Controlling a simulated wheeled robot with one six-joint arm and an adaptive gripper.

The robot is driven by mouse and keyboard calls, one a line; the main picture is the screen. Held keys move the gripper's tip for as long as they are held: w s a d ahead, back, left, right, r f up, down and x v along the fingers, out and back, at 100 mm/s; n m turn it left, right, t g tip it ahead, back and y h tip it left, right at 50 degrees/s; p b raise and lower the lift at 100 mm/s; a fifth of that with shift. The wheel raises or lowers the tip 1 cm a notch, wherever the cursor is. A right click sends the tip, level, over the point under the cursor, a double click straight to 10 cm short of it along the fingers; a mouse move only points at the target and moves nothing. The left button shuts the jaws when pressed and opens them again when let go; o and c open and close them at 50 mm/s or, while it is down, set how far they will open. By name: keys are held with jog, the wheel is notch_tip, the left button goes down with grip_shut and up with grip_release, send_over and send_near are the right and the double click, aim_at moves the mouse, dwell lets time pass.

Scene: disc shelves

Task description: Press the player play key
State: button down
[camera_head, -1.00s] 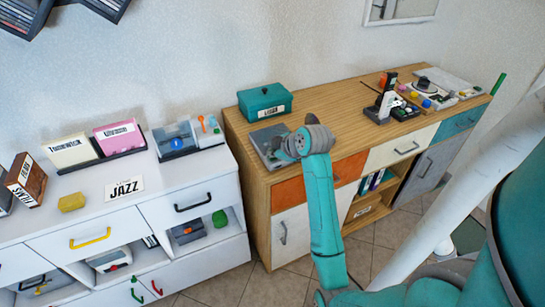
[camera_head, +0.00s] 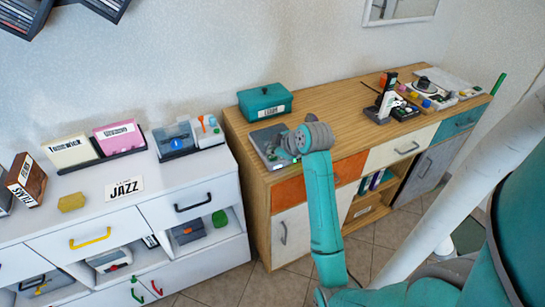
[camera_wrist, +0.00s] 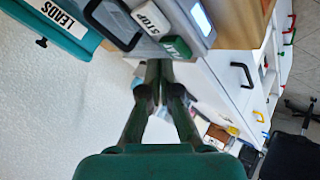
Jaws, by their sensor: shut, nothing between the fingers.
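The player (camera_head: 266,136) is a grey device at the left front of the wooden cabinet top, partly hidden by my wrist in the head view. In the wrist view its grey body (camera_wrist: 178,14) shows at the top, with a white STOP key (camera_wrist: 151,19) and a green key (camera_wrist: 177,48), its lettering hard to read, likely the play key. My gripper (camera_wrist: 159,68) is shut and empty. Its fingertips appear just below and left of the green key in that picture; I cannot tell whether they touch it.
A teal box (camera_head: 265,101) labelled LEADS in the wrist view stands behind the player. A turntable-like device (camera_head: 432,94) and a black and white device (camera_head: 388,103) stand farther right. The white cabinet (camera_head: 90,218) is at the left. The middle of the wooden top is clear.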

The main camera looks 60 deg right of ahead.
aim_at(273, 158)
jog(key=shift+r, duration=0.25)
jog(key=shift+r, duration=2.5)
